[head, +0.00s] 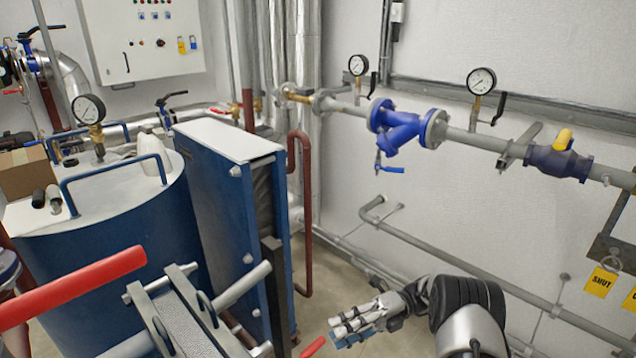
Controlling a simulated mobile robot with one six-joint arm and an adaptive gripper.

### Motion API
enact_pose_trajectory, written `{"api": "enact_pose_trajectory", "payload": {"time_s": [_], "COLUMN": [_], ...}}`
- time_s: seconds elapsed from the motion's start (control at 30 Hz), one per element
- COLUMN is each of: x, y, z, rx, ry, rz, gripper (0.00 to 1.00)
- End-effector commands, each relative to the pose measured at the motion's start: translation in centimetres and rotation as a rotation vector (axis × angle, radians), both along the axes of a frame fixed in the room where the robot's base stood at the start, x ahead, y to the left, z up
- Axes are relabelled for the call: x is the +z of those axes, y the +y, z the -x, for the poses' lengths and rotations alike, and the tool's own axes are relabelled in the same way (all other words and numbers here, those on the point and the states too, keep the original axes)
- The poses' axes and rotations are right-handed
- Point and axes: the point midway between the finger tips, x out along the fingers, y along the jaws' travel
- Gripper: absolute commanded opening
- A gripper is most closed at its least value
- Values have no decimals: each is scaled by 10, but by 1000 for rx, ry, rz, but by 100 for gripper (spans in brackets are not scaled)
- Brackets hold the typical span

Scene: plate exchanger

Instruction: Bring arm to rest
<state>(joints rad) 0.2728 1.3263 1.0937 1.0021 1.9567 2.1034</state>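My arm comes up from the bottom right of the head view, with a black joint and grey links. My gripper (342,331) points left, low over the floor, to the right of the blue plate exchanger (222,215). Its grey and dark fingers lie close together in this view, and their gap is not clear. I see no object in them. A red handle tip (313,347) shows just left of and below the fingers; I cannot tell whether they touch.
A blue tank (110,245) with a box (27,172) on top stands left. A red lever (70,287) and grey metalwork fill the front left. A wall pipe carries a blue strainer (405,128) and gauges. Yellow tags (600,281) hang right. A low pipe (470,262) runs behind my arm.

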Motion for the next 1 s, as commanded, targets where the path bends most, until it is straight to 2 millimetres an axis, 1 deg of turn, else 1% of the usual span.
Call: {"api": "enact_pose_trajectory", "payload": {"time_s": [0.03,0.17,0.3,0.37,0.5,0.67,0.7,0.87,1.0], "x": [14,47,87,104,138,169,176,196,206], "y": [2,8,12,13,12,6,4,-9,-23], "z": [-1,6,22,33,61,100,110,152,188], "rx": [12,66,164,219,369,584,644,915,1192], "ry": [-57,-259,-529,-651,-933,-1245,-1319,-1603,-1820], "rz": [17,67,126,149,191,222,226,232,222], "gripper": [33,33,33,33,33,33,33,33,33]}}
